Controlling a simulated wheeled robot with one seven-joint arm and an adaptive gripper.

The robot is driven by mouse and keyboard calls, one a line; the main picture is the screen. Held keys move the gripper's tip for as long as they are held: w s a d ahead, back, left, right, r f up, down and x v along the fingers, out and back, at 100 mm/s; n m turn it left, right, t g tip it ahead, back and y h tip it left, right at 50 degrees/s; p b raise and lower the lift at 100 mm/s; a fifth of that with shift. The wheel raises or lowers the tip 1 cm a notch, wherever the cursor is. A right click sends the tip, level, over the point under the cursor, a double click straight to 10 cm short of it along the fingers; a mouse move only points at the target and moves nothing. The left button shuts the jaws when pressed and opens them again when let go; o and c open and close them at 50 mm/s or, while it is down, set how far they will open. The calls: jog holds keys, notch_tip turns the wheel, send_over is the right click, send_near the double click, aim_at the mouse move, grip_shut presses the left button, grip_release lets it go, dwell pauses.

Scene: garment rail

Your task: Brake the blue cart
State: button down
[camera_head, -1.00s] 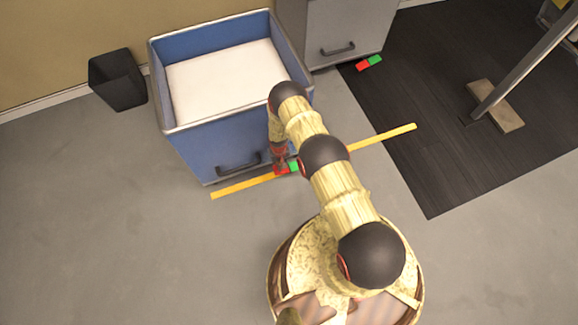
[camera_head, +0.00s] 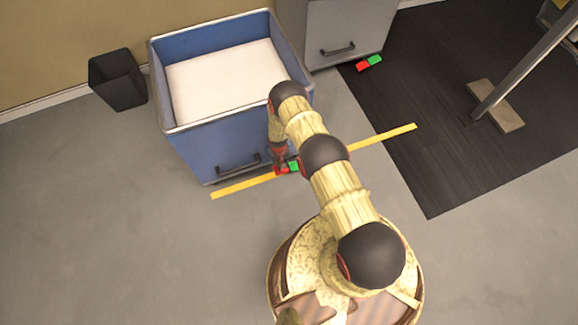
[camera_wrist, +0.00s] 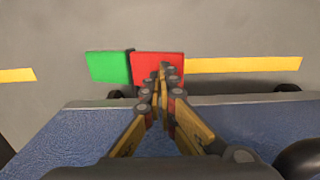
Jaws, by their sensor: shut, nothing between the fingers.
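The blue cart (camera_head: 215,150) stands left of centre in the head view, with a pale inside and a dark front handle (camera_head: 239,164). Its blue front also shows in the wrist view (camera_wrist: 70,135). At its front foot are a red pedal (camera_wrist: 145,66) and a green pedal (camera_wrist: 108,67) side by side; both look small in the head view. My gripper (camera_wrist: 163,74) is shut and empty, its fingertips over the red pedal. I cannot tell whether they touch it or how far it is pressed. My arm covers the cart's front right part in the head view.
A yellow floor strip (camera_head: 385,138) runs along the cart's front. A grey cabinet (camera_head: 345,30) with a red and green pedal pair (camera_head: 369,63) stands behind right. A black bin (camera_head: 117,80) is left. A post on a wooden foot (camera_head: 495,105) stands on the dark mat (camera_head: 440,160).

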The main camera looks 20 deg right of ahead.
jog(key=shift+f, duration=1.75)
dwell(0.9)
jog(key=shift+r+p, duration=1.9)
jog(key=shift+r, duration=1.65)
